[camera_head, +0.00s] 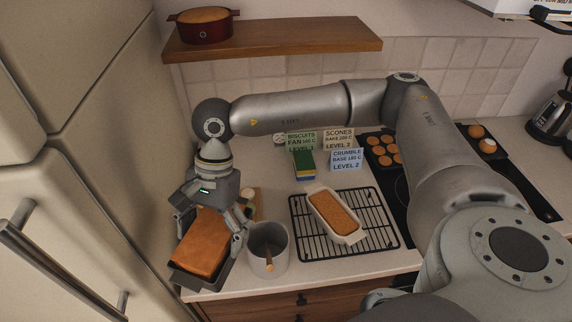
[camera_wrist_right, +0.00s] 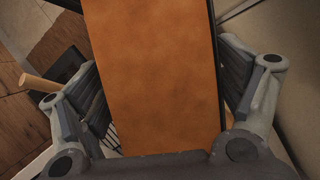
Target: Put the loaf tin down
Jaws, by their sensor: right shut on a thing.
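The dark loaf tin (camera_head: 207,282) holds a brown loaf (camera_head: 202,250) at the left end of the counter. My right gripper (camera_head: 208,232) reaches down over it and is shut on the tin, one finger at each long side. In the right wrist view the loaf (camera_wrist_right: 152,75) fills the middle between the fingers of my right gripper (camera_wrist_right: 158,95), with a dark tin edge on its right. I cannot tell whether the tin's base touches the counter. My left gripper is not in view.
A grey pot (camera_head: 284,242) with a wooden handle stands close right of the tin. A black cooling rack (camera_head: 376,222) bears a pale loaf dish (camera_head: 348,238). Label cards (camera_head: 347,160) and a muffin tray (camera_head: 372,141) are behind. The fridge (camera_head: 75,225) bounds the left.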

